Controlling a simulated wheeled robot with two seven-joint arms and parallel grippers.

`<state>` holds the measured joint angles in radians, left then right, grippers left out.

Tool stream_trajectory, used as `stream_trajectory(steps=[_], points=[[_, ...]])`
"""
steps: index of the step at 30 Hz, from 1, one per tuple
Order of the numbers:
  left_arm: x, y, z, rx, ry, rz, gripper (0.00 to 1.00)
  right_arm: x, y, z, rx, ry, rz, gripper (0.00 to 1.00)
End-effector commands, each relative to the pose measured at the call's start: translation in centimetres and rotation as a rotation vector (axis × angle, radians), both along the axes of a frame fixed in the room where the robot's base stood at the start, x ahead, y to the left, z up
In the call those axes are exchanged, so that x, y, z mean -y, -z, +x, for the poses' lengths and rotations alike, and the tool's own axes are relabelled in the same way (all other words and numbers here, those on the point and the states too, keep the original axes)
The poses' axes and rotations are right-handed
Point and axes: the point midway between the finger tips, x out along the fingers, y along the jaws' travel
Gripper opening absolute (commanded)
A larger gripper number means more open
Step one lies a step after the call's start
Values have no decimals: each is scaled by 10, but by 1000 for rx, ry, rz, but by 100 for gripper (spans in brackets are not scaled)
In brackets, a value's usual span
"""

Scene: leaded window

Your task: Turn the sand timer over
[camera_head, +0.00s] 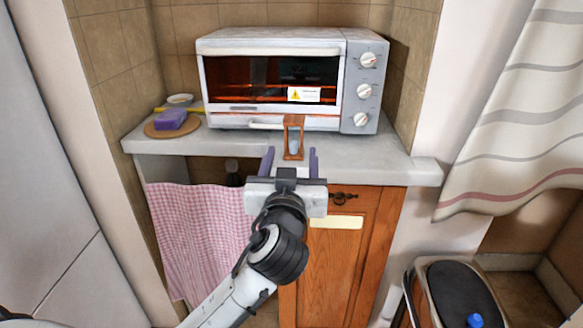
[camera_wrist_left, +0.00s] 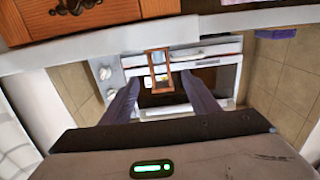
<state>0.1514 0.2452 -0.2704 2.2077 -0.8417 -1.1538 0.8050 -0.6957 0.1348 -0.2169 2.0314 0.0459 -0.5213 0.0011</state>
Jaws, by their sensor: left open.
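The sand timer (camera_head: 293,138) has a brown wooden frame around a pale glass. It stands upright on the grey counter (camera_head: 370,165), in front of the toaster oven. My left gripper (camera_head: 290,161) is open, with one purple finger to each side of the timer in the head view. In the left wrist view the timer (camera_wrist_left: 159,69) shows between and beyond the two fingers (camera_wrist_left: 157,95). I cannot tell whether the fingers touch it. My right gripper is in neither view.
A white toaster oven (camera_head: 270,80) stands close behind the timer. At left on the counter are a purple sponge (camera_head: 171,119) on a round board and a small bowl (camera_head: 180,99). A checked cloth (camera_head: 200,230) hangs below. A bin (camera_head: 455,290) stands at lower right.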

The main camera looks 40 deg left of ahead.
Motion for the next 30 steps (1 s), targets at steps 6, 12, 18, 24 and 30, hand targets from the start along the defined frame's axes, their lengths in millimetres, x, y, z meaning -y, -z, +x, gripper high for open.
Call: stream_trajectory(steps=[6, 12, 18, 24, 30], points=[[-14, -1, 22, -2, -1, 3, 55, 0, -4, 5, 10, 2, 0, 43], [-27, -1, 43, -2, 0, 3, 55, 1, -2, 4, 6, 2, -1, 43], [-38, 1, 62, -2, 0, 0, 55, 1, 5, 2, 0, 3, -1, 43], [-46, 1, 75, -3, 1, -2, 55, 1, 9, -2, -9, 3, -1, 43], [-48, 1, 80, -3, 2, -1, 55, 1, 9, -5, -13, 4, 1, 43]])
